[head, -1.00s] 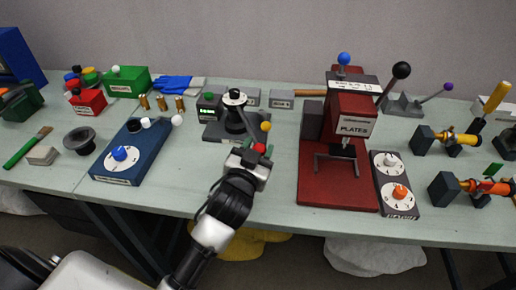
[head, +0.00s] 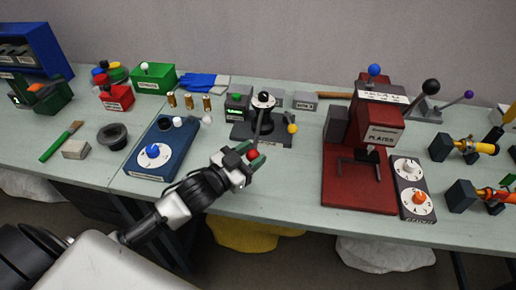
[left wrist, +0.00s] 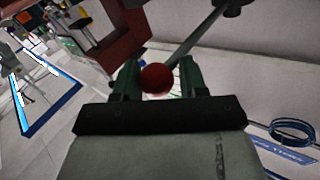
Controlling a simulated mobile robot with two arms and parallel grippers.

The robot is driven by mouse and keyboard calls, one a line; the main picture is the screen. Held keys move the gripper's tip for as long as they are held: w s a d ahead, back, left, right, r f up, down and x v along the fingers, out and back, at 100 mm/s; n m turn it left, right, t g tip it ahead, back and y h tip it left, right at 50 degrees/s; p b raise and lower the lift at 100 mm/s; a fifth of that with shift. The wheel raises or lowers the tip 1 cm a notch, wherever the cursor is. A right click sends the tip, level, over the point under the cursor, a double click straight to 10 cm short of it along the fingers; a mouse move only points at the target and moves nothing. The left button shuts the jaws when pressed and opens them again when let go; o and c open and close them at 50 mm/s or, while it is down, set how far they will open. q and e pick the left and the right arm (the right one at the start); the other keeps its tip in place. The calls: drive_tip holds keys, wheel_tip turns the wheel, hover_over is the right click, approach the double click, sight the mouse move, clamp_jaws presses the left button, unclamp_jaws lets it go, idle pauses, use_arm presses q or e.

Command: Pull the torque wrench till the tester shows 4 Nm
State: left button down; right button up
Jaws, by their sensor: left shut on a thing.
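The tester (head: 262,132) is a dark base with a round post, and a green-lit display box (head: 236,112) stands at its left; its digits are too small to read. The torque wrench (head: 258,127) is a thin dark lever running from the post toward the table's front, with a red ball (head: 253,155) at its end. My left gripper (head: 245,155) is shut at this ball. In the left wrist view the red ball (left wrist: 157,78) sits between the two dark green fingers. My right gripper is not in view.
A yellow ball (head: 292,128) on a short stalk stands at the tester's right. A blue box with a dial (head: 152,160) lies left of my gripper. A red press (head: 358,185) stands to the right. The table between gripper and press is clear.

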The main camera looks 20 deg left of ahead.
use_arm(q)
drive_tip(key=a+m+g+h+b, duration=0.2)
drive_tip(key=a+m+g+h, duration=0.1)
drive_tip(key=a+h, duration=0.3)
drive_tip(key=shift+s+a+r+m+g+b, duration=0.15)
drive_tip(key=shift+s+a+m+g+b, duration=0.2)
drive_tip(key=shift+a+m, duration=0.75)
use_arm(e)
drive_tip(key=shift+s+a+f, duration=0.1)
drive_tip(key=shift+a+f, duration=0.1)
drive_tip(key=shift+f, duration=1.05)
use_arm(q)
drive_tip(key=shift+w+a, duration=0.15)
drive_tip(key=shift+a, duration=0.1)
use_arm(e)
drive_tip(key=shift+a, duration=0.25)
use_arm(q)
drive_tip(key=c, duration=0.8)
unclamp_jaws()
drive_tip(key=shift+c, duration=0.2)
drive_tip(key=shift+o, duration=1)
